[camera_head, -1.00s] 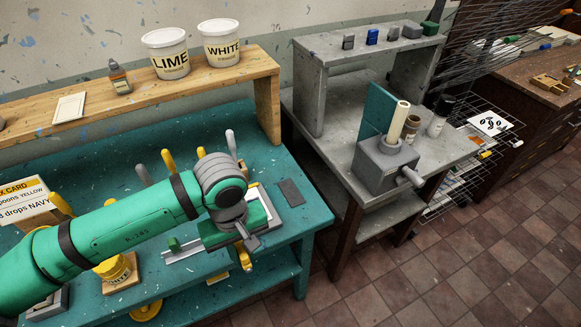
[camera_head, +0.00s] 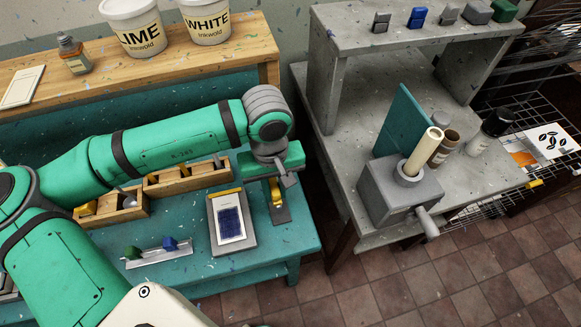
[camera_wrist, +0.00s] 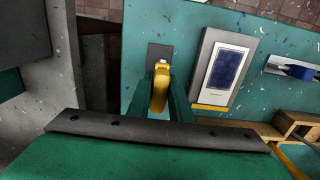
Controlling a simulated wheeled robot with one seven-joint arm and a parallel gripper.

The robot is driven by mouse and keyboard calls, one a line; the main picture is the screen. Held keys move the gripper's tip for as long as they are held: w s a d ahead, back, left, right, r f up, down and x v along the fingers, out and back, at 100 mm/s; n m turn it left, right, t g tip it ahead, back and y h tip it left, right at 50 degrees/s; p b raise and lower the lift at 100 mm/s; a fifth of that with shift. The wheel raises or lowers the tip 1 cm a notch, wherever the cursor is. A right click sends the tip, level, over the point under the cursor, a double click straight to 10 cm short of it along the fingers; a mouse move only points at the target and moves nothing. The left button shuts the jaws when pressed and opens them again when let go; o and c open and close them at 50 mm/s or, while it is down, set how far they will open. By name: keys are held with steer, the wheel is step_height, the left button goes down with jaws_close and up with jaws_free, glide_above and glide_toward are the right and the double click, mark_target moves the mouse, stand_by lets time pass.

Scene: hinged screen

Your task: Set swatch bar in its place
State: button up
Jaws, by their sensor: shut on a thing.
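My gripper (camera_head: 274,176) is above the right end of the teal table, with its fingers pointing down. In the wrist view, my gripper (camera_wrist: 162,98) is shut on a narrow yellow piece (camera_wrist: 160,88), which may be the swatch bar. The yellow piece (camera_head: 276,190) hangs below the fingers in the head view; its lower end is hard to make out. A dark grey rectangular pad (camera_head: 281,214) lies on the table just below it. In the wrist view the pad (camera_wrist: 158,54) shows beyond the yellow piece. I cannot tell whether they touch.
A framed panel with a blue print (camera_head: 231,223) lies left of the pad. A pale rail (camera_head: 158,256) with green and blue blocks is farther left. Wooden trays (camera_head: 180,180) stand behind. A grey table (camera_head: 345,165) with a cranked box (camera_head: 398,188) is across a gap.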

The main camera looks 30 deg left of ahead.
steer(key=shift+w, duration=0.4)
steer(key=shift+s, duration=0.1)
steer(key=shift+d, duration=0.1)
steer(key=shift+f, duration=0.25)
steer(key=shift+s+f, duration=0.1)
steer(key=shift+f, duration=1.95)
steer(key=shift+s, duration=0.1)
steer(key=shift+f, duration=0.7)
